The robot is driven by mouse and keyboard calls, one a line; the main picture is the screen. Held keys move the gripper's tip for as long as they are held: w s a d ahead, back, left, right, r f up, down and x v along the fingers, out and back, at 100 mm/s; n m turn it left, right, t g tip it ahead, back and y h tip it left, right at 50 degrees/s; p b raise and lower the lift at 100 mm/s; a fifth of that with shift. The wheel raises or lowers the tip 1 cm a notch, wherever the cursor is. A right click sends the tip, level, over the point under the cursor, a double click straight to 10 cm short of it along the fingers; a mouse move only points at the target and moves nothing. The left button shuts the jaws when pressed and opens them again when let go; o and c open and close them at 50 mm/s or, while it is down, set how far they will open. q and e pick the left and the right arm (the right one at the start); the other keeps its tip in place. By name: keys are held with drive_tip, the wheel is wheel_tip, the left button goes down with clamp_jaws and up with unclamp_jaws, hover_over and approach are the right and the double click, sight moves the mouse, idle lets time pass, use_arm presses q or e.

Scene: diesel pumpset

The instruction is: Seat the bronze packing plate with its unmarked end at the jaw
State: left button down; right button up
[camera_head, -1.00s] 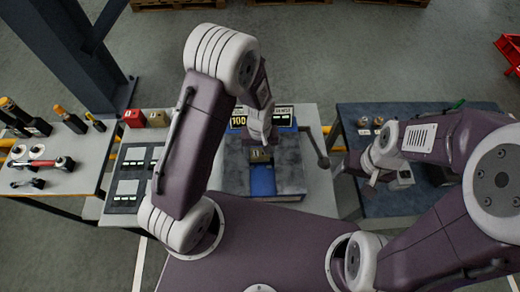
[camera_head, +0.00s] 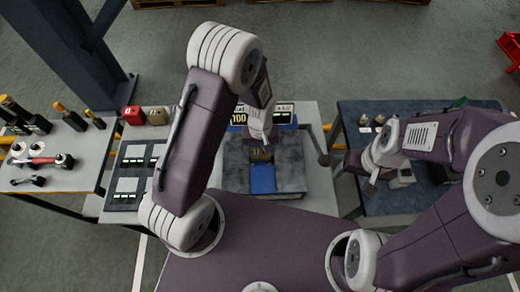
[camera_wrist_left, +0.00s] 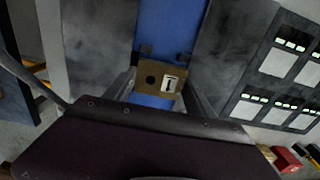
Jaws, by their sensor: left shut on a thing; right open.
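The bronze packing plate (camera_wrist_left: 151,91) is in the left wrist view, with a dark round hole at left and a white label with a dark mark at right. My left gripper (camera_wrist_left: 158,85) is shut on it, with one finger at each side. The plate is over the blue channel (camera_wrist_left: 167,35) of the grey fixture; I cannot tell whether it touches. In the head view the plate (camera_head: 260,155) shows small below my left gripper (camera_head: 262,143), at the far end of the blue strip (camera_head: 262,180). My right gripper (camera_head: 372,178) is open over the right table.
A dark panel with white labels (camera_head: 130,180) lies left of the fixture (camera_head: 290,165). Bottles and tools are on the left bench (camera_head: 75,150). A red block (camera_head: 133,115) stands behind the panel. The right table (camera_head: 350,125) holds small round parts. A lever (camera_head: 318,150) stands at the fixture's right.

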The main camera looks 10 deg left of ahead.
use_arm(q)
drive_tip(key=shift+f, duration=0.1)
idle(0.3)
drive_tip(key=shift+f+b, duration=0.25)
drive_tip(key=shift+b, duration=0.05)
drive_tip(key=shift+c, duration=1.2)
unclamp_jaws()
wheel_tip(320, 180, up, 9)
drive_tip(key=shift+s+b, duration=0.1)
drive_tip(key=shift+b, duration=0.4)
drive_tip(key=shift+r, duration=0.15)
